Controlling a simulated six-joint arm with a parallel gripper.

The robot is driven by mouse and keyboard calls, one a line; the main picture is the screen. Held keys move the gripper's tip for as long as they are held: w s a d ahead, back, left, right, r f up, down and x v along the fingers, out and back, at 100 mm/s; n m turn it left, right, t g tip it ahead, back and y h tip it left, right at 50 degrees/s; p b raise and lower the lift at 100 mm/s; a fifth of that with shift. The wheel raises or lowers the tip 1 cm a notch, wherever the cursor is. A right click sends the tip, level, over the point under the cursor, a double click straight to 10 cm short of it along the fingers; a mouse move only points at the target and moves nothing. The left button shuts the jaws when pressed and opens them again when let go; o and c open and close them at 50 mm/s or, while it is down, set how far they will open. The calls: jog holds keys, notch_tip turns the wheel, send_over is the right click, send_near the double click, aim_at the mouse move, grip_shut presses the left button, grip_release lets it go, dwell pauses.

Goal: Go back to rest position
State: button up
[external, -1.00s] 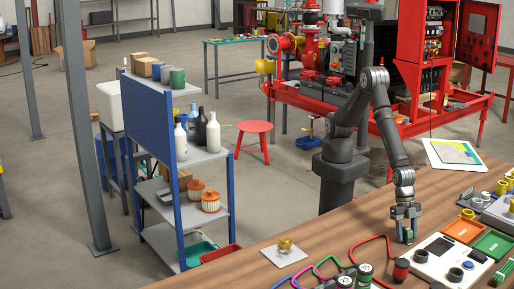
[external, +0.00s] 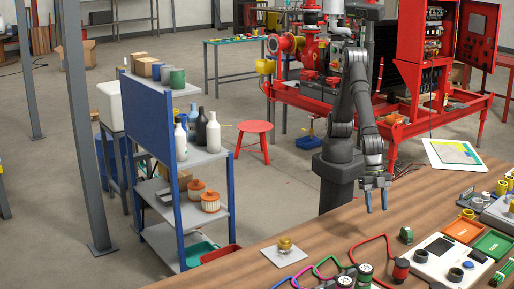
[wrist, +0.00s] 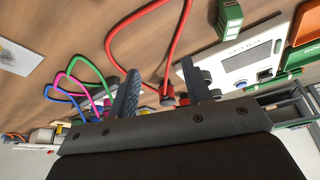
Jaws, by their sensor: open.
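My gripper (external: 377,207) is open and empty above the back edge of the wooden bench (external: 335,222), with its fingers pointing down. In the wrist view its two fingers (wrist: 163,90) stand apart with nothing held between them. The green block also shows at the top of the wrist view (wrist: 230,18).
A white meter box (external: 440,257), an orange tray (external: 462,230) and a green tray (external: 493,244) lie at right. A red cable (external: 370,240) and other coloured cables lie in front. A brass part on a plate (external: 285,250) sits at left.

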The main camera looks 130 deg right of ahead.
jog(key=w+n, duration=0.1)
jog(key=w, duration=1.3)
jog(key=shift+g, duration=0.3)
jog(key=s+a+f, duration=0.1)
jog(key=a+f, duration=0.1)
jog(key=a, duration=0.1)
jog(key=s+a+f, duration=0.2)
jog(key=a, duration=0.2)
jog(key=s+a+f, duration=0.2)
jog(key=a+f, duration=0.1)
jog(key=a, duration=0.1)
jog(key=shift+d, duration=0.15)
jog(key=w+d+r, duration=0.4)
jog(key=d+r, duration=0.3)
jog(key=d, duration=0.3)
jog(key=s, duration=0.7)
jog(key=shift+s, duration=0.1)
